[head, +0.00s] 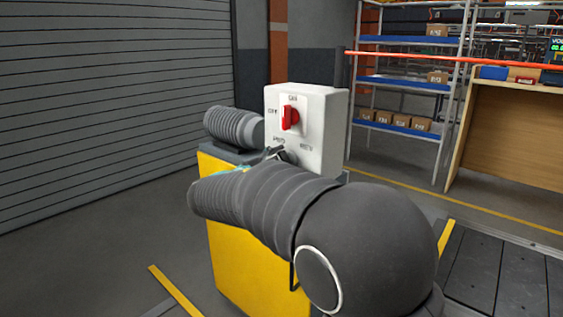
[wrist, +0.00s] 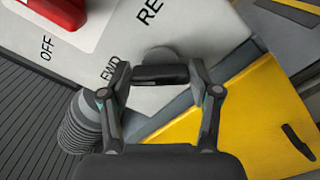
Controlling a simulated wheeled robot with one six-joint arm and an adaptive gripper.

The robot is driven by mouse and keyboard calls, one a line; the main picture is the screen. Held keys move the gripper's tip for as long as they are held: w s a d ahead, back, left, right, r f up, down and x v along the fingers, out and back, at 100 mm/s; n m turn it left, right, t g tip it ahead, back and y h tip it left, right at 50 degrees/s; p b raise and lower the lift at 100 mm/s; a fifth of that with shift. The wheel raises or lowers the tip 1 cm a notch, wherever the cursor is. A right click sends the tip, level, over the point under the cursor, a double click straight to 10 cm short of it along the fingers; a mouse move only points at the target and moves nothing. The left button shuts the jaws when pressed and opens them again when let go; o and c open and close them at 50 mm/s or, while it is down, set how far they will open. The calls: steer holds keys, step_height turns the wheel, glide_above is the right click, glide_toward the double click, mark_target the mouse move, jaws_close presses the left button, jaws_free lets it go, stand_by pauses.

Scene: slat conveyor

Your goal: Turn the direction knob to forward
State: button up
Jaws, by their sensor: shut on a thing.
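The white control box (head: 325,125) stands on a yellow cabinet. The direction knob (wrist: 160,73) is a dark bar on a grey round base, low on the box face near the FWD and REV labels. My gripper (wrist: 160,80) is shut on it, one finger at each end of the bar. In the wrist view the bar lies level, its left end near FWD; I cannot tell its exact setting. In the head view my arm and gripper (head: 276,153) hide most of the knob.
A red switch (head: 290,117) with ON and OFF labels sits above the knob; it also shows in the wrist view (wrist: 58,10). The yellow cabinet (head: 230,235) is below. A grey ribbed part (head: 233,126) is left of the box. Shelves (head: 405,82) stand behind.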

stand_by(0.3)
steer(key=o, duration=1.1)
steer(key=shift+o, duration=0.2)
steer(key=v, duration=1.2)
